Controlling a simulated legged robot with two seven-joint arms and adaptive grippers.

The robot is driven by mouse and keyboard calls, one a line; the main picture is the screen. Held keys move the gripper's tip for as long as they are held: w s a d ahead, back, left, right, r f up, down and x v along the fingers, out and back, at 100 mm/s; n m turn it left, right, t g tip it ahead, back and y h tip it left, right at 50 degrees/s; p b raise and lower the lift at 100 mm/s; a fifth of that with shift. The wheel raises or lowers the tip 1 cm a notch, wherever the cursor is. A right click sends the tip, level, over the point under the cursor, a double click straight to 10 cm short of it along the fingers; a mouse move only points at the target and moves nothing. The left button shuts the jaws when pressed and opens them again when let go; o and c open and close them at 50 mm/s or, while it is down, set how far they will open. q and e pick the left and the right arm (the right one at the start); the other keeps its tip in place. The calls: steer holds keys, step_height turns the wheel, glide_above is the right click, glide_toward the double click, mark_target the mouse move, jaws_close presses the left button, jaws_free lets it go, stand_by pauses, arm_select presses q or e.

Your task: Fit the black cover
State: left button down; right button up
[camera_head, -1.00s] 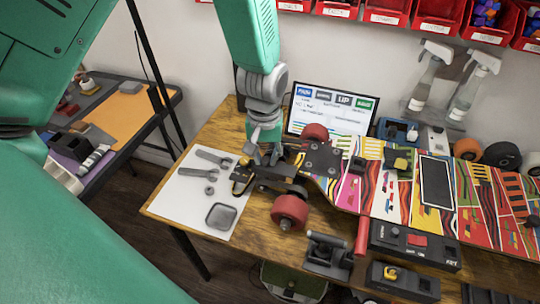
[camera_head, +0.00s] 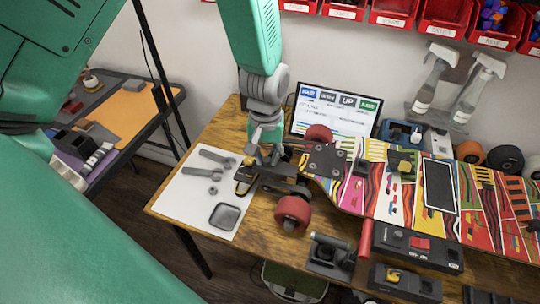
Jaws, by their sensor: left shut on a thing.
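A dark, rounded square piece (camera_head: 225,216), which may be the black cover, lies on the white mat (camera_head: 178,203). A black rectangular panel (camera_head: 438,184) with a pale border lies on the colourful skateboard deck (camera_head: 375,190). I cannot tell which of the two is the cover. My left gripper (camera_head: 262,172) points down at the deck's left end, by the dark truck with red wheels (camera_head: 293,212). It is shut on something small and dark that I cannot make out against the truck. My right gripper is not in view.
Grey wrenches (camera_head: 203,173) and a nut lie on the mat. A lit screen (camera_head: 336,110) stands behind the deck. Black tool units (camera_head: 417,249) and a dark clamp-like fixture (camera_head: 332,255) sit at the front edge. Spray bottles (camera_head: 437,77) and red bins (camera_head: 445,17) are at the wall.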

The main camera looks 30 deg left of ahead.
arm_select(q)
steer(key=shift+a, duration=0.25)
steer(key=shift+d+r, duration=0.1)
steer(key=shift+d, duration=0.45)
steer(key=shift+a+f+b, duration=0.2)
steer(key=shift+a+f, duration=0.05)
steer(key=shift+f, duration=0.35)
steer(key=shift+a+f+b, duration=0.2)
steer(key=shift+f, duration=0.4)
steer(key=shift+d, duration=0.1)
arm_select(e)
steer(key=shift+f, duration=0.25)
arm_select(q)
steer(key=shift+d, duration=0.25)
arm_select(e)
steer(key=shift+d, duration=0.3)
arm_select(q)
steer(key=shift+r, duration=0.1)
steer(key=shift+a+y+p, duration=0.15)
steer(key=shift+y+p, duration=0.15)
steer(key=shift+p, duration=0.25)
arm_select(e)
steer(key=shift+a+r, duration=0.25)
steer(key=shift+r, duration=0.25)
